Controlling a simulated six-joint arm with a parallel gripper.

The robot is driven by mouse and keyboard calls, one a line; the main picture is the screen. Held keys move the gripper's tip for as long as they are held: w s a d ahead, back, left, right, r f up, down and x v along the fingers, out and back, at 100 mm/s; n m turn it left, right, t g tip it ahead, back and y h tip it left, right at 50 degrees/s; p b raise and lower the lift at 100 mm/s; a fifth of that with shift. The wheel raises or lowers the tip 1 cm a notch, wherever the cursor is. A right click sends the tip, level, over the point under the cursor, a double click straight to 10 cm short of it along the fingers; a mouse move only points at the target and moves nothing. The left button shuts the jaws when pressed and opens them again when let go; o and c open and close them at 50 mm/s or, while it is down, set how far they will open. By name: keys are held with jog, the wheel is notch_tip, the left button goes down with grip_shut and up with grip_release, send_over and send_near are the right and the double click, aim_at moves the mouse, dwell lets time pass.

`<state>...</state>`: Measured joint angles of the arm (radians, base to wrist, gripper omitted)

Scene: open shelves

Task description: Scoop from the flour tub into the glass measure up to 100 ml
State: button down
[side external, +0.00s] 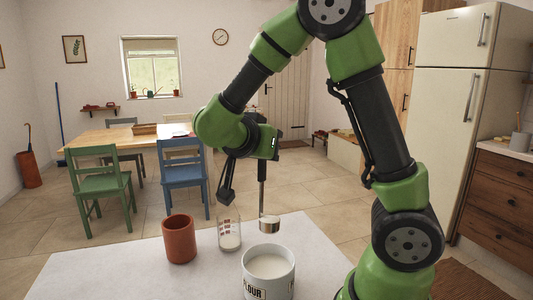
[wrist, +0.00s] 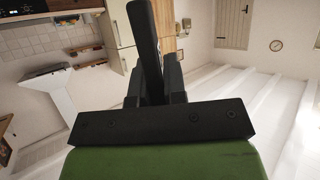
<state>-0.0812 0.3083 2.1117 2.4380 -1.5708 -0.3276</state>
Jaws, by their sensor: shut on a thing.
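The white flour tub (side external: 255,293) stands at the front of the table, with pale flour (side external: 269,265) inside. The clear glass measure (side external: 229,226) with red marks stands behind it to the left, with a layer of white flour at its bottom. My gripper (side external: 262,158) is shut on the dark upright handle of a scoop (side external: 269,224). The scoop's metal cup hangs above the tub's back edge, right of the measure. Its contents are not clear. In the wrist view my gripper (wrist: 153,82) holds a dark bar; tub, measure and scoop cup are out of that view.
A terracotta pot (side external: 180,240) stands left of the measure on the white tabletop (side external: 110,270). The table's left part is clear. Chairs, a wooden table and a fridge (side external: 460,110) stand farther back.

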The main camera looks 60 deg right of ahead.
jog(key=shift+w+d+f+h, duration=0.4)
jog(key=shift+w+d, duration=1.1)
jog(key=shift+w, duration=2.2)
jog(key=shift+w+d+f+h, duration=0.35)
jog(key=shift+w+d, duration=1.1)
jog(key=shift+w, duration=2.25)
jog(key=s+f+m+t+h, duration=0.1)
jog(key=s+f+m+t, duration=0.1)
jog(key=s+f+m, duration=0.2)
jog(key=s+f+m+t+h, duration=0.1)
jog(key=s+f+m+t, duration=0.2)
jog(key=s+m, duration=0.5)
jog(key=shift+s+f+m+t, duration=0.35)
jog(key=shift+s+f, duration=0.3)
jog(key=shift+s, duration=1.4)
